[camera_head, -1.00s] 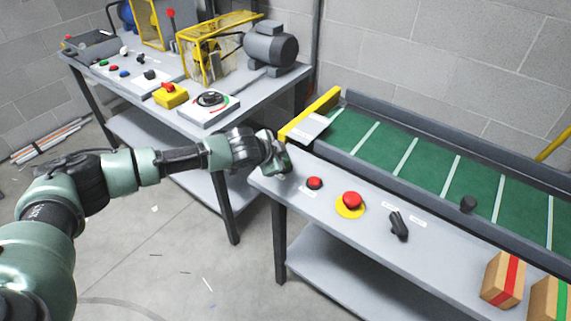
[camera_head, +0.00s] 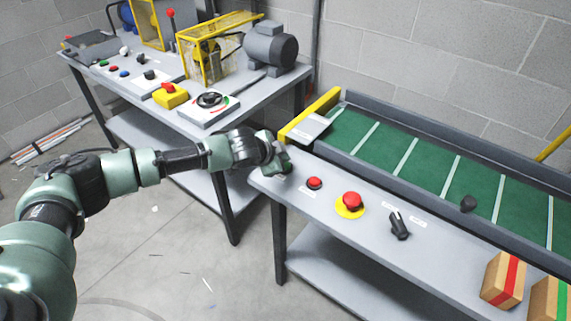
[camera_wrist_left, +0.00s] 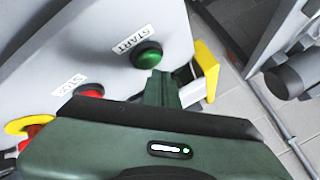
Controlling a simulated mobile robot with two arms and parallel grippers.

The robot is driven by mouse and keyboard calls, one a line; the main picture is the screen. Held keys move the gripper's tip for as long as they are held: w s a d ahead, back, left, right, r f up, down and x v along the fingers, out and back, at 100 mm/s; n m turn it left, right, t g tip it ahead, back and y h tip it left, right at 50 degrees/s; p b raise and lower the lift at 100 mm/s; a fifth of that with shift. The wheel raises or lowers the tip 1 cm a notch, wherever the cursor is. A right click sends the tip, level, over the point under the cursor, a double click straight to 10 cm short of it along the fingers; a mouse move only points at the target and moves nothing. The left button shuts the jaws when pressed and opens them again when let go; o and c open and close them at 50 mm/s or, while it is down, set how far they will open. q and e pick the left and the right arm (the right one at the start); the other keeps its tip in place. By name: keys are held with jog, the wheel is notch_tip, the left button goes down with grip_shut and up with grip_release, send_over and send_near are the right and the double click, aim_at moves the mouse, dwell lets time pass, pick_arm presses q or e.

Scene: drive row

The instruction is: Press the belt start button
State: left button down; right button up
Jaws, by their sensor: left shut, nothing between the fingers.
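The green start button (camera_wrist_left: 147,55) shows in the left wrist view, beside a white START label on the grey panel. In the head view my left gripper hides it, at the near left end of the belt table (camera_head: 345,222). My left gripper (camera_head: 284,166) is shut and empty. In the left wrist view its fingertips (camera_wrist_left: 160,78) are just below the green button; I cannot tell whether they touch it. The red stop button (camera_head: 314,183) sits to the right of the gripper in the head view; it also shows in the left wrist view (camera_wrist_left: 91,91).
A red mushroom button (camera_head: 351,200) on a yellow base and a black selector switch (camera_head: 399,226) stand further right. The green belt (camera_head: 430,170) runs behind them. Boxes (camera_head: 502,279) stand at the right end. A second bench (camera_head: 150,95) with a motor is at the back left.

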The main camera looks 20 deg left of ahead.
pick_arm(q)
jog(key=shift+f, duration=0.2)
dwell(0.5)
jog(key=shift+f, duration=0.35)
dwell(0.4)
jog(key=shift+r+p, duration=0.55)
jog(key=shift+p, duration=0.35)
notch_tip(320, 180, up, 6)
jog(key=p, duration=0.7)
